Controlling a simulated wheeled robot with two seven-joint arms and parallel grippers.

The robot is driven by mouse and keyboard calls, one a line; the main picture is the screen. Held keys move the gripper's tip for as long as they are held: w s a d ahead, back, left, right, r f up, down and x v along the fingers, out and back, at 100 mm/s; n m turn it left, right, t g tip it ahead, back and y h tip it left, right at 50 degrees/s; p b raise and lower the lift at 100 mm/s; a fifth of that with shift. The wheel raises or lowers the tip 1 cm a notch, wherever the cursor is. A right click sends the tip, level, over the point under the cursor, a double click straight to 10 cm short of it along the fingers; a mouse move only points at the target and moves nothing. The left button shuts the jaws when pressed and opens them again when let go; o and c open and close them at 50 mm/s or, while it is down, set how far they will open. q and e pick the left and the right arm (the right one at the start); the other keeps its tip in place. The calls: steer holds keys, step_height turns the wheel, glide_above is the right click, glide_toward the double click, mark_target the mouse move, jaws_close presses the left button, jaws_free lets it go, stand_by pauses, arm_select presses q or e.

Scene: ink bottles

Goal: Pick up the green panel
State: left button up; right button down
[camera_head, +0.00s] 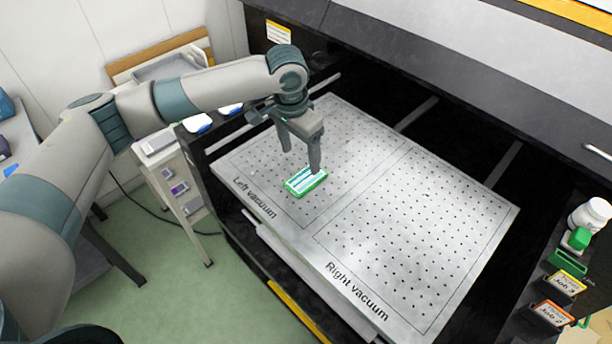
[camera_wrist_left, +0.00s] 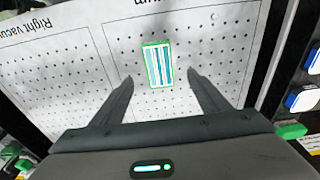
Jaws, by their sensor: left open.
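The green panel (camera_head: 306,181) is a small flat rectangle with a green rim and pale teal and white stripes. It lies on the left vacuum area of the perforated metal plate (camera_head: 400,250). It also shows in the left wrist view (camera_wrist_left: 158,65), just beyond the fingertips. My left gripper (camera_head: 301,162) points down above the panel, with its fingers spread. In the left wrist view, the gripper (camera_wrist_left: 160,80) is open and empty, one finger on each side of the panel's line. My right gripper is not in view.
A dark machine frame borders the plate. A white bottle (camera_head: 589,214) and orange-labelled boxes (camera_head: 552,314) stand at the right. A small cart (camera_head: 180,185) stands left of the machine. The right vacuum area is clear.

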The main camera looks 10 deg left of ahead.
mark_target(306, 178)
arm_select(q)
step_height(306, 178, down, 2)
steer(key=shift+w+d+f+p, duration=0.1)
steer(key=shift+d+f+p, duration=0.05)
steer(key=shift+p, duration=0.15)
steer(key=shift+f, duration=0.4)
steer(key=shift+w+f, duration=0.1)
steer(key=shift+f, duration=0.1)
steer(key=shift+d+f+p, duration=0.15)
steer(key=shift+f+p, duration=0.2)
steer(key=shift+p, duration=0.15)
steer(key=f, duration=0.1)
steer(key=f+p, duration=0.1)
steer(key=f, duration=0.1)
steer(key=shift+w+d, duration=0.2)
steer(key=shift+w, duration=0.1)
steer(key=shift+f+p, duration=0.3)
steer(key=shift+f, duration=0.35)
